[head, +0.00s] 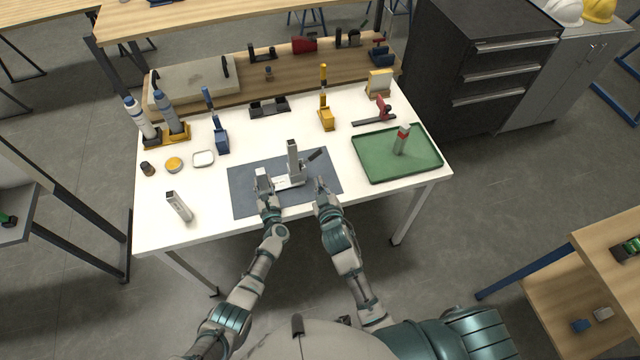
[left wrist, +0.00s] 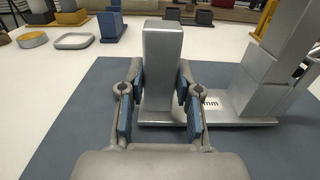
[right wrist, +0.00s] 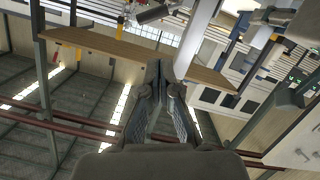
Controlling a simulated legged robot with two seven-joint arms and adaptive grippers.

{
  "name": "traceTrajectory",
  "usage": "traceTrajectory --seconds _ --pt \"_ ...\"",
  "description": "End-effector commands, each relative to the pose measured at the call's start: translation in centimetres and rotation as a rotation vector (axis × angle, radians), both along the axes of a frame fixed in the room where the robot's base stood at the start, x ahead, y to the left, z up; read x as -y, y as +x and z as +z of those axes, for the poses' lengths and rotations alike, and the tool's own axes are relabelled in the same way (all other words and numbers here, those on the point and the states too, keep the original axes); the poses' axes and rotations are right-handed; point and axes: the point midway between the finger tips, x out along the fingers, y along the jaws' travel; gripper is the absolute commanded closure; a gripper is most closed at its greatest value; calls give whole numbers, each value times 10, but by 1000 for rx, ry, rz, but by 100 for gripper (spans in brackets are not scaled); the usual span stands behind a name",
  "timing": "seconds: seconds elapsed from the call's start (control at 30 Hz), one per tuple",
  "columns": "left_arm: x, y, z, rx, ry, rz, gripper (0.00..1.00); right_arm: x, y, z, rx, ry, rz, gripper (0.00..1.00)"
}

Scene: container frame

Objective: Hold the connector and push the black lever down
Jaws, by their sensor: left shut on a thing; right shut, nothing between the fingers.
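The connector (head: 286,183) is a grey metal piece with a flat base, a short upright block and a taller post, standing on a dark mat. My left gripper (head: 264,190) is shut on its short upright block (left wrist: 162,65), one finger on each side. The black lever (head: 315,155) sticks out from the tall post, tilted up to the right. My right gripper (head: 321,186) is shut and empty, in front of and below the lever, apart from it. In the right wrist view its fingers (right wrist: 160,92) meet; a dark rounded bar shows beyond them, perhaps the lever.
The dark mat (head: 240,205) lies on the white table. A loose grey block (head: 179,206) is at left. Bottles, small dishes and clamps stand towards the back. The front right table edge is clear.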

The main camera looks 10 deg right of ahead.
Motion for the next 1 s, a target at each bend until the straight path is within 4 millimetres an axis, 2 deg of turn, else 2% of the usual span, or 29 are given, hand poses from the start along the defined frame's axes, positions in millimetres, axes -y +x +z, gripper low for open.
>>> traceTrajectory --seconds 0.37,0.6,0.87,1.0 --pt "1 1 3 5 -3 0 100 -1 -2 2 2 -14 2 100" --pt "1 1 3 5 -3 0 100 -10 -1 15 23 -277 23 100" --pt "1 1 3 5 -3 0 100 -10 -1 15 23 -281 23 100" --pt "1 1 3 5 -3 0 100 -10 8 14 25 -281 23 100"
